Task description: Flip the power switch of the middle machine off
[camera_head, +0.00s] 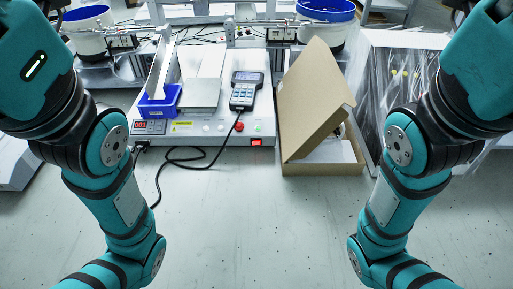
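The middle machine (205,129) is a white unit on the table, a little left of the centre of the view. Its power switch (257,142) is a small red rocker at the lower right of its front face. It looks bright red, as if lit. A round red button (239,126) sits above and left of the switch. A display (150,127) with red digits is at the front left. Both my arms come in from the sides and bend down out of the picture. Neither gripper is in view.
An open cardboard box (322,168) stands right of the machine, close to the switch. A handheld controller (245,90) and a blue bin (160,101) rest on the machine. A black cable (185,161) lies in front. The table (258,220) in front is otherwise clear.

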